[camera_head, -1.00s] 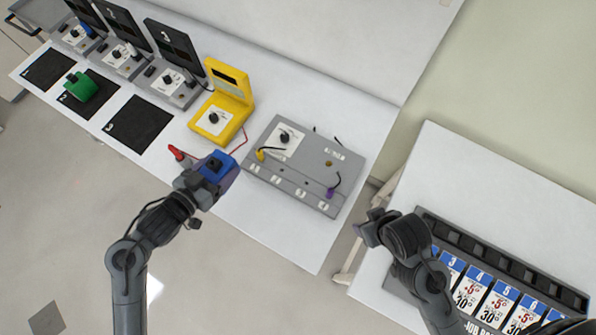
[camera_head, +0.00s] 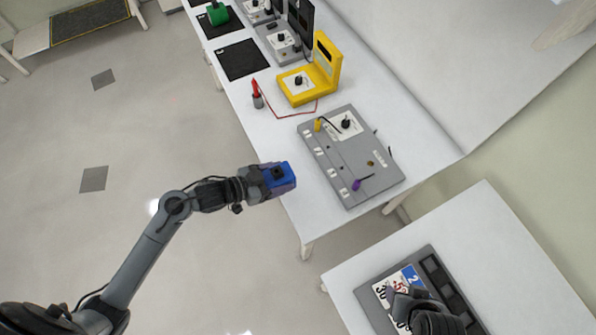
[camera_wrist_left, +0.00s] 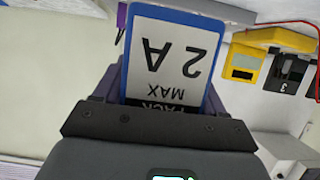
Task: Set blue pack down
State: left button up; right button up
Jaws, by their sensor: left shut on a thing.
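The blue pack (camera_head: 284,177) is held in my left gripper (camera_head: 268,182), which is shut on it. In the head view the pack overlaps the long white table's near edge, left of the grey panel; its height above the table is hard to tell. In the left wrist view the pack (camera_wrist_left: 176,58) shows a white label reading "2A MAX", upside down, with purple finger parts on both sides. My right gripper (camera_head: 403,298) is over the card rack on the other table; its fingers are unclear.
The long white table (camera_head: 272,135) carries a grey panel (camera_head: 345,170), a yellow meter (camera_head: 300,90), a red probe (camera_head: 256,92), an empty black mat (camera_head: 242,60) and a green pack (camera_head: 217,14) on another mat. A second table (camera_head: 480,230) holds the card rack (camera_head: 440,285).

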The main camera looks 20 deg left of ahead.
pick_arm(q)
jog(key=w+d+f, duration=0.1)
jog(key=w, duration=0.1)
jog(key=w+f, duration=0.2)
jog(key=w, duration=0.1)
jog(key=w+d+f+b, duration=0.1)
jog(key=w+f, duration=0.1)
jog(key=w, duration=0.1)
jog(key=shift+w+d+f, duration=0.15)
jog(key=shift+w+d, duration=0.05)
jog(key=shift+d, duration=0.1)
notch_tip(320, 180, down, 4)
jog(key=shift+r, duration=0.2)
jog(key=shift+f, duration=0.1)
jog(key=shift+f, duration=0.1)
jog(key=o, duration=1.4)
jog(key=shift+f, duration=0.1)
